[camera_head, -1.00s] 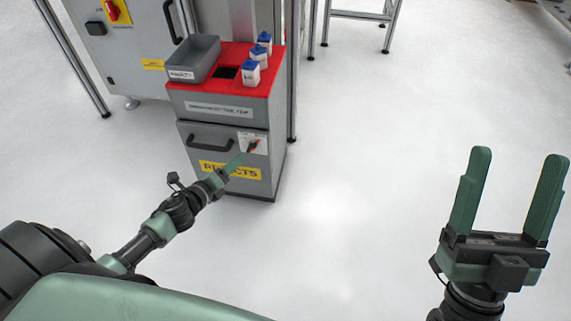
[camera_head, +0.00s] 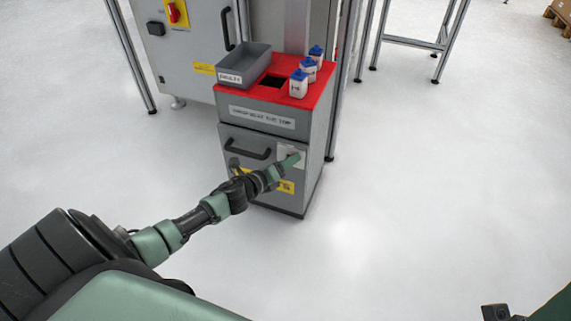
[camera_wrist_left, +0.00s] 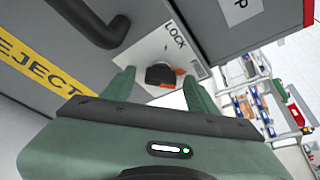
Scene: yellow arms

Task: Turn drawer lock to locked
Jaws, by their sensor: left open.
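The drawer lock is a dark knob with orange parts (camera_wrist_left: 163,75) on a white plate marked LOCK (camera_wrist_left: 185,48) in the left wrist view. The plate (camera_head: 289,152) also shows on the front of the grey drawer (camera_head: 236,143) in the head view, where my gripper hides the knob. My left gripper (camera_head: 291,161) is at the plate. Its open fingers (camera_wrist_left: 160,88) are on either side of the knob in the wrist view. I cannot tell whether they touch it. My right gripper's fingers are out of view.
A black drawer handle (camera_wrist_left: 98,22) is left of the lock. The red top (camera_head: 318,91) of the cabinet holds a grey bin (camera_head: 243,68) and three white bottles with blue caps (camera_head: 308,70). A grey machine cabinet (camera_head: 192,42) stands behind. The floor to the right is clear.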

